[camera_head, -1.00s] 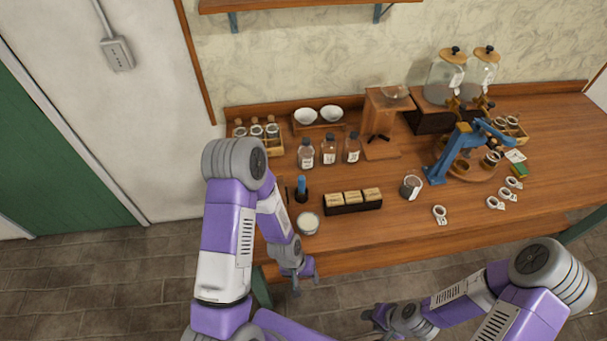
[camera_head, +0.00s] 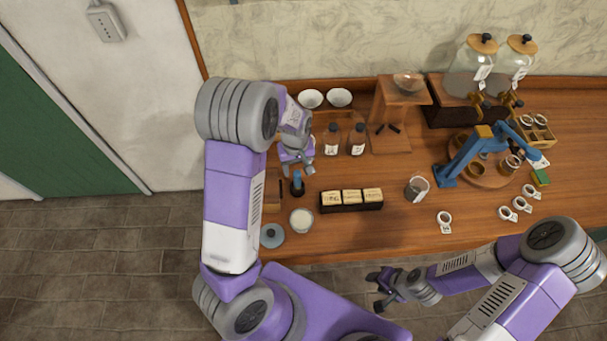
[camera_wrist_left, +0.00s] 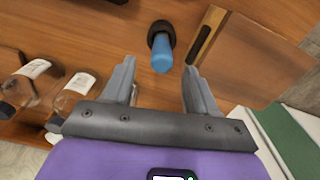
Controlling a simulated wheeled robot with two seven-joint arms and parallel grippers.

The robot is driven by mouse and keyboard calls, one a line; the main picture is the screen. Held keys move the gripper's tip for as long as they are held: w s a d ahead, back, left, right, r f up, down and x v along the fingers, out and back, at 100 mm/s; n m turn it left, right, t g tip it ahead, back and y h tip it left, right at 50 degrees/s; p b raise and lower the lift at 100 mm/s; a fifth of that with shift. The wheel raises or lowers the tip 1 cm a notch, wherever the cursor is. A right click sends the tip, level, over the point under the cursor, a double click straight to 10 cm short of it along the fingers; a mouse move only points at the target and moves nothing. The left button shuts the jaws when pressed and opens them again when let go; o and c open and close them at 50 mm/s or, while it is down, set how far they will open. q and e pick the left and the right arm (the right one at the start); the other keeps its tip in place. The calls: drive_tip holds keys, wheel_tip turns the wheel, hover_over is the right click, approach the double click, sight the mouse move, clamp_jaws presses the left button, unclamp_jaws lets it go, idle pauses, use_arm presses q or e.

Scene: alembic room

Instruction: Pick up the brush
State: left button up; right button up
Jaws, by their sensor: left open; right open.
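A blue upright piece with a dark round base, which looks like the brush in its holder, stands on the wooden table near its left end; it shows in the head view (camera_head: 297,182) and the left wrist view (camera_wrist_left: 162,54). My left gripper (camera_head: 297,168) is open and empty just behind it. In the left wrist view, the blue piece appears just beyond the gap between the open fingers (camera_wrist_left: 158,72), with no clear contact. My right gripper (camera_head: 377,289) is open and empty, low in front of the table.
Bottles (camera_head: 333,140) stand right of my left gripper. A dark box of labelled blocks (camera_head: 351,200), a white-topped jar (camera_head: 301,220) and a grey-blue round lid (camera_head: 272,235) are nearby. A wooden piece with a black strip (camera_wrist_left: 207,37) lies beside the blue piece.

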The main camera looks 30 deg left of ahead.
sight(297, 180)
use_arm(q)
drive_tip(key=f, duration=0.6)
drive_tip(key=shift+s+d+f, duration=0.1)
drive_tip(key=shift+s+f, duration=0.1)
drive_tip(key=shift+s, duration=0.1)
drive_tip(key=shift+w+f, duration=0.1)
drive_tip(key=shift+f, duration=0.4)
clamp_jaws()
